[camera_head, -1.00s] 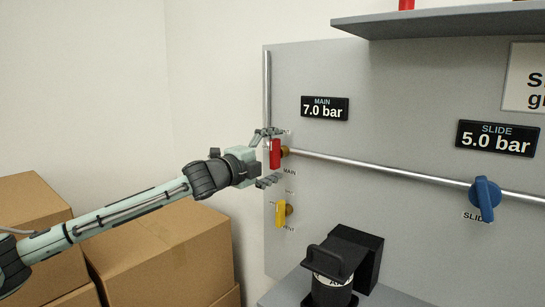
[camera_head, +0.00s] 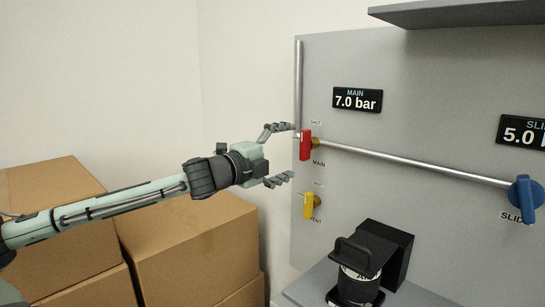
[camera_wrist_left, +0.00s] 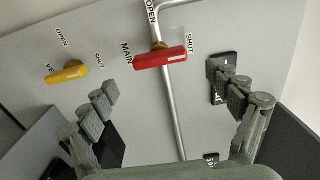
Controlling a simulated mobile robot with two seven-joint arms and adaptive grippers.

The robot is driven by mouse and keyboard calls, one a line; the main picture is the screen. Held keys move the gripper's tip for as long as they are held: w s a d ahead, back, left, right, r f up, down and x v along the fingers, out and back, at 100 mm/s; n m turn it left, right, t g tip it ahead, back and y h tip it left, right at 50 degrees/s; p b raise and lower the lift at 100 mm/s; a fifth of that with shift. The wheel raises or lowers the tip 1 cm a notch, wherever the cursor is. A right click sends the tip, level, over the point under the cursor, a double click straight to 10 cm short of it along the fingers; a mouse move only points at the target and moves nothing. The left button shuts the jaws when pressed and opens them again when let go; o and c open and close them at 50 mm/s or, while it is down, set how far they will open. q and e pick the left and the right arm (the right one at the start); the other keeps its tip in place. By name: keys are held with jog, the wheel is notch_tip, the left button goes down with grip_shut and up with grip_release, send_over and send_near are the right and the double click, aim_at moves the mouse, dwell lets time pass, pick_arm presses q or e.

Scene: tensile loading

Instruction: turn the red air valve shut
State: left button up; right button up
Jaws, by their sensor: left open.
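The red air valve handle (camera_head: 305,146) is on the grey panel at the left end of a metal pipe. It stands upright in the head view, across the pipe, between the SHUT label above and MAIN below. In the left wrist view the red handle (camera_wrist_left: 160,58) lies crosswise over the pipe, one end toward SHUT. My left gripper (camera_head: 290,151) is open and empty, just left of the handle and apart from it. Its fingers (camera_wrist_left: 163,88) show on both sides below the handle in the wrist view. My right gripper is in neither view.
A yellow valve (camera_head: 309,206) sits below the red one. A blue SLIDE valve (camera_head: 525,198) is at the right. The MAIN display (camera_head: 357,99) reads 7.0 bar. A black device (camera_head: 365,262) stands at lower right. Cardboard boxes (camera_head: 185,245) stand behind my left arm.

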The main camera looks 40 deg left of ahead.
aim_at(302, 147)
pick_arm(q)
jog(key=s, duration=0.5)
jog(key=shift+a, duration=0.2)
dwell(0.6)
jog(key=shift+w+d+r, duration=0.1)
jog(key=shift+w+d, duration=0.05)
jog(key=shift+w, duration=1.6)
jog(key=shift+w+d+r, duration=0.1)
jog(key=shift+w, duration=1.65)
jog(key=shift+w+f, duration=0.15)
jog(key=shift+w, duration=1.45)
jog(key=shift+s, duration=0.1)
